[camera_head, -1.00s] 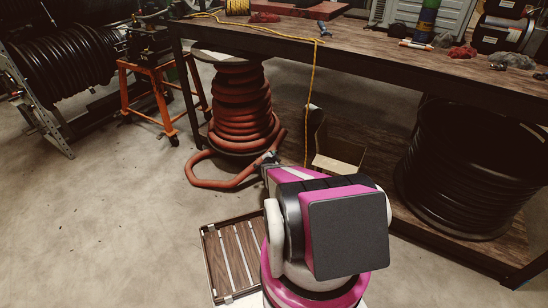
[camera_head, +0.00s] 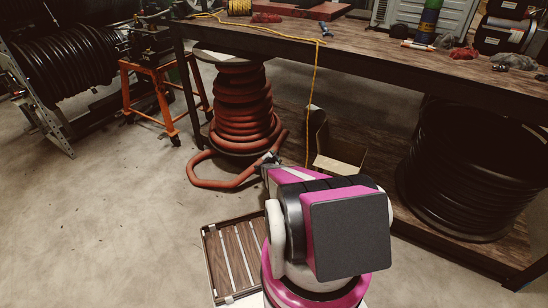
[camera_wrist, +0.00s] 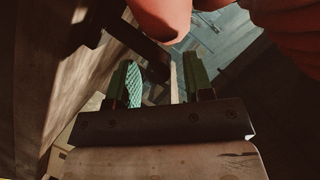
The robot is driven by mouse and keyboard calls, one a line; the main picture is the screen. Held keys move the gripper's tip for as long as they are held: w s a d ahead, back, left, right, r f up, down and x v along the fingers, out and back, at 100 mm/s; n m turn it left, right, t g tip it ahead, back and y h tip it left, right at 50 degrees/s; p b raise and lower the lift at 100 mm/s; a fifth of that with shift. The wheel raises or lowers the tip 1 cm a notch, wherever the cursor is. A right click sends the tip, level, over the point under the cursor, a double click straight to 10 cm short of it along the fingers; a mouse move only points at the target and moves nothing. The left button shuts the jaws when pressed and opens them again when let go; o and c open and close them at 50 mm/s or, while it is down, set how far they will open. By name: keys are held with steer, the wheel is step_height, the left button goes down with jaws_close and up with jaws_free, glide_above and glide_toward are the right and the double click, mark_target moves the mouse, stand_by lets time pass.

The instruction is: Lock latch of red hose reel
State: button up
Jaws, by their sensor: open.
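The red hose reel (camera_head: 240,110) stands under the left end of the workbench, wound with thick red hose. A loose loop of its hose (camera_head: 215,184) lies on the floor in front and ends near my arm. In the wrist view the red hose (camera_wrist: 165,18) fills parts of the top edge, close beyond my fingers. My gripper (camera_wrist: 163,84) shows two dark green fingers spread apart, with no object visibly held between them. My arm hides most of the gripper in the head view. I cannot make out the reel's latch in either view.
The workbench (camera_head: 410,72) spans the back, with a yellow cord (camera_head: 312,90) hanging from it. An open cardboard box (camera_head: 338,165) and a black hose coil (camera_head: 465,170) sit on its lower shelf. An orange stand (camera_head: 150,95) is left.

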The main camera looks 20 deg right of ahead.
steer(key=v, duration=1)
steer(key=shift+a, duration=0.15)
steer(key=shift+s, duration=0.1)
steer(key=s+a+r+n+g+y, duration=0.35)
steer(key=a+r+n+y, duration=0.65)
steer(key=a+r, duration=0.55)
steer(key=s+a+r+n+g, duration=0.1)
steer(key=s+r+n+g, duration=0.2)
steer(key=s+r, duration=0.4)
steer(key=s+a+r+n+g+h, duration=0.1)
steer(key=s+r+n+g, duration=0.2)
steer(key=s, duration=1.3)
step_height(320, 180, up, 5)
steer(key=shift+f+g, duration=0.25)
steer(key=shift+g, duration=0.9)
